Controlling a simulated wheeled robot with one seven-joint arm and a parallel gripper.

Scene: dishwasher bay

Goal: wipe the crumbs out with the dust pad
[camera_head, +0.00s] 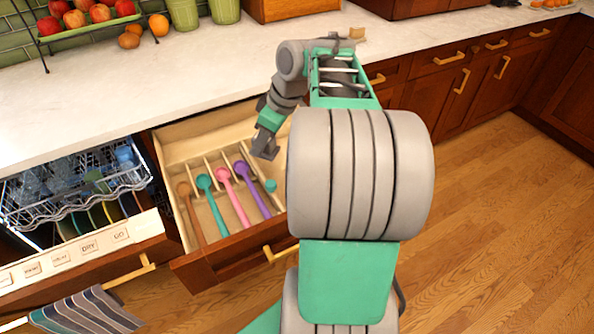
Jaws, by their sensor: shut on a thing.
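An open wooden drawer (229,250) with slatted dividers holds several long-handled utensils: a brown one (190,207), a teal one (212,203), a pink one (233,196) and a purple one (252,187). A small teal thing (270,186) shows at the right of the purple one; what it is I cannot tell. My gripper (265,150) is over the back right of the drawer, pointing down, shut on what I take to be the dust pad. The pad itself cannot be made out at the dark fingertips. No crumbs are discernible at this size.
A dishwasher with its rack (75,195) pulled out stands left of the drawer, with a striped towel (85,313) below. The countertop (190,75) runs behind, with a fruit stand (90,22) and green canisters (184,13). My arm hides the drawer's right side.

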